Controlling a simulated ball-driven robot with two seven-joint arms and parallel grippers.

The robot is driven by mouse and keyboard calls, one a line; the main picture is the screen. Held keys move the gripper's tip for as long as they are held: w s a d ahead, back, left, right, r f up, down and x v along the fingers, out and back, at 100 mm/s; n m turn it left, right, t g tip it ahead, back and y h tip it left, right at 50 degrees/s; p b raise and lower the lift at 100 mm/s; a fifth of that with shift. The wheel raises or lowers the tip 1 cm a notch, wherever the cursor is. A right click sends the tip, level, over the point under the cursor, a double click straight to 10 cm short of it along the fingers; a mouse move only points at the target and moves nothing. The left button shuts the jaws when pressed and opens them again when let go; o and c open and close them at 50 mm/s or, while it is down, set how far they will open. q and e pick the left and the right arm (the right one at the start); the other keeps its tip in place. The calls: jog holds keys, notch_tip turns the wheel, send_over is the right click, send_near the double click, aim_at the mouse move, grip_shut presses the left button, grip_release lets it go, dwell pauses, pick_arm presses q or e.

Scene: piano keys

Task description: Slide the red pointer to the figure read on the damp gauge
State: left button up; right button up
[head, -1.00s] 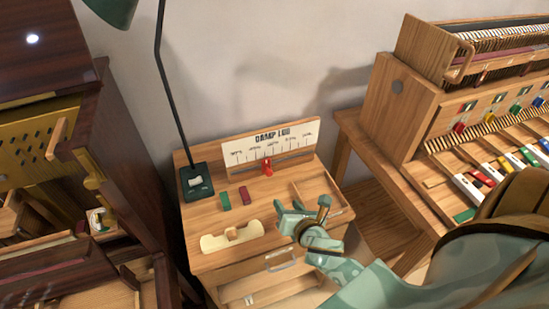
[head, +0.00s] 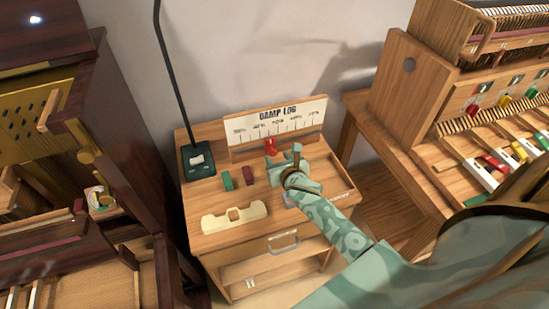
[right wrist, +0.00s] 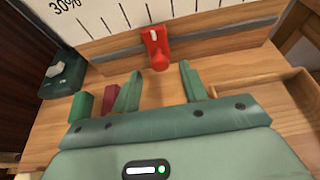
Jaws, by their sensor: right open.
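The red pointer (head: 270,146) sits in the slot under the scale of the DAMP LOG board (head: 283,117), near its middle. In the right wrist view the red pointer (right wrist: 156,48) is just beyond the fingertips, between their lines. My right gripper (head: 281,155) is open and empty in front of it; both fingers show in the right wrist view (right wrist: 160,76). The scale has percent labels; 30% is readable at its left end. A small round pale dial (head: 100,198), perhaps the damp gauge, is inside the dark cabinet at left; its reading is too small to tell. My left gripper is out of view.
A green block (head: 227,181) and a dark red block (head: 248,175) stand on the small wooden desk left of my gripper. A cream bracket (head: 234,217) lies at its front. The lamp base (head: 198,161) is at back left. A keyboard case (head: 410,90) stands at right.

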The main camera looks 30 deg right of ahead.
aim_at(274, 153)
jog(key=x, duration=0.2)
jog(key=shift+w+f+b, duration=0.15)
jog(key=shift+w+b, duration=0.05)
jog(key=shift+b, duration=0.1)
jog(key=shift+w+d, duration=0.1)
jog(key=shift+w, duration=0.25)
grip_shut()
jog(key=a, duration=0.3)
jog(key=w+a, duration=0.1)
jog(key=a, duration=0.2)
jog(key=shift+w+f, duration=0.1)
jog(key=shift+w, duration=0.05)
jog(key=shift+d, duration=0.1)
grip_release()
